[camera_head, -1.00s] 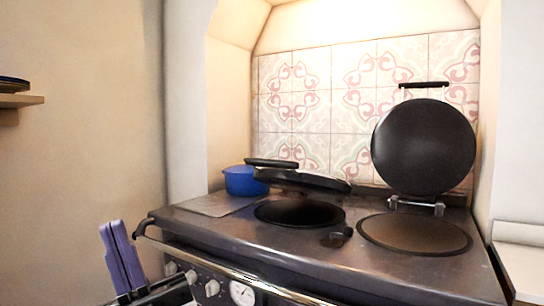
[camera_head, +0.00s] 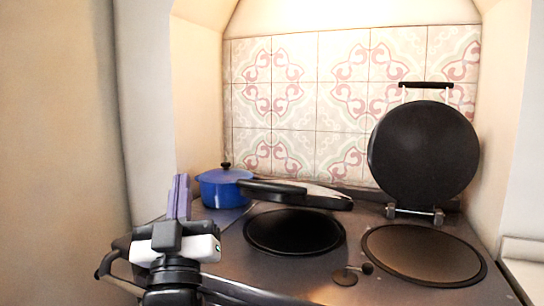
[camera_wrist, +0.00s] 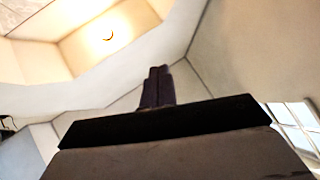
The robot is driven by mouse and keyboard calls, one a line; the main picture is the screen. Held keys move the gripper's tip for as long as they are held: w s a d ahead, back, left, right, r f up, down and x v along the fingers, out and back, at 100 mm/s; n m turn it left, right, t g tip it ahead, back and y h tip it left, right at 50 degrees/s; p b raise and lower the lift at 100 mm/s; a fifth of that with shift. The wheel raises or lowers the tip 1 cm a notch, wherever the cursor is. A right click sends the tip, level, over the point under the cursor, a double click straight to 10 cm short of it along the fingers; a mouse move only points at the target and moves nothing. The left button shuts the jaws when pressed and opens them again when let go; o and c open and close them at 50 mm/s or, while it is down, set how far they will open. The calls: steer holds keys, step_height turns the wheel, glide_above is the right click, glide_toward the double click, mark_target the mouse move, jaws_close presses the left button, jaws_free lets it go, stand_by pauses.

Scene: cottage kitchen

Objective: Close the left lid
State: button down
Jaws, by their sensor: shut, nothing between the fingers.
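The left lid (camera_head: 325,200) is dark with a pale, shiny top and a black bar handle (camera_head: 272,188) at its left. It is seen nearly edge-on, tilted low behind the left hotplate (camera_head: 294,232), which is uncovered in view. The right lid (camera_head: 424,152) stands upright behind the right hotplate (camera_head: 424,254). My gripper (camera_head: 179,182) points up at the stove's left front, left of the left lid and apart from it. Its purple fingers are together and empty. They also show in the wrist view (camera_wrist: 158,76), pointing toward the ceiling.
A blue pot (camera_head: 224,188) with its lid on stands at the back left of the stove, close behind my gripper in the picture. A front rail (camera_head: 108,265) runs along the stove. A small dark fitting (camera_head: 346,277) lies between the hotplates. The tiled wall (camera_head: 300,90) is behind.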

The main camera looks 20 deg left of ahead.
steer(key=w+d+r+m+h+p, duration=0.25)
steer(key=w+d+m+h, duration=0.3)
steer(key=w+h, duration=0.3)
steer(key=m+g+h+p, duration=0.3)
steer(key=g+h+p, duration=0.1)
steer(key=h+p, duration=0.1)
glide_above(293, 193)
step_height(293, 193, down, 2)
steer(key=shift+n, duration=0.25)
steer(key=shift+s+a+f, duration=0.1)
steer(key=shift+s+f, duration=0.05)
steer(key=shift+f, duration=0.55)
steer(key=shift+s+a+f, duration=0.1)
steer(key=shift+s+f, duration=0.1)
steer(key=shift+f, duration=0.5)
steer(key=shift+s+a+f, duration=0.1)
steer(key=shift+s+f, duration=0.05)
steer(key=shift+f, duration=0.55)
